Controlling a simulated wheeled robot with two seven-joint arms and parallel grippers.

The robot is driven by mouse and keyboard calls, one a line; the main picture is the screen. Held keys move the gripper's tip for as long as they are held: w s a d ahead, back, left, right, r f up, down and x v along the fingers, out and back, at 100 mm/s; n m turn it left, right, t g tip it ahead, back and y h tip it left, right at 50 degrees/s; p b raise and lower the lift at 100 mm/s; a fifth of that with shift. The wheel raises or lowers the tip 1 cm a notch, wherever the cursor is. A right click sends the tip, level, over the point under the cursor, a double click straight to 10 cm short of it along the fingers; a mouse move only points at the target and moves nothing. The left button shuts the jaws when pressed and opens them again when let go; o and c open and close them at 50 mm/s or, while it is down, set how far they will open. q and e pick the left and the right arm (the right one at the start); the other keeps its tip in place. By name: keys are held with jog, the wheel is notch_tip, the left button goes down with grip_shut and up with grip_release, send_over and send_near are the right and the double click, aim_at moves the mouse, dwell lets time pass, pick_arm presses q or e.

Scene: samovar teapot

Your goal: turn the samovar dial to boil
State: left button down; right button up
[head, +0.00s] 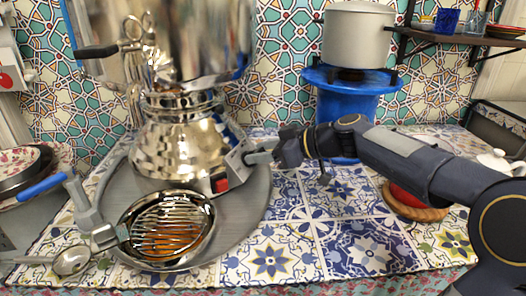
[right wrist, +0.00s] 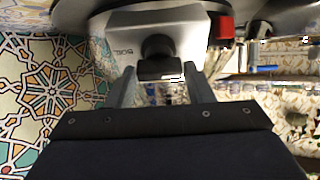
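The shiny metal samovar (head: 172,142) stands on a grey round tray (head: 258,205) at the left of the head view. A grey control box (head: 239,165) with a red switch (head: 219,183) sits at its lower right. In the right wrist view the dark dial knob (right wrist: 157,47) stands out from the box face, beside partly readable lettering and the red switch (right wrist: 225,28). My right gripper (head: 262,152) is at the box. Its two fingers (right wrist: 160,85) are apart, one on each side of the knob, with visible gaps. My left gripper is in neither view.
A bowl with a metal grate (head: 168,228) sits on the tray in front of the samovar. A blue-handled tool (head: 42,187) lies at the left. A pale pot (head: 357,36) stands on a blue burner (head: 350,103) behind. The tiled counter (head: 340,230) is clear in the middle.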

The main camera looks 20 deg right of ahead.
jog(key=c, duration=0.5)
jog(key=shift+c, duration=0.2)
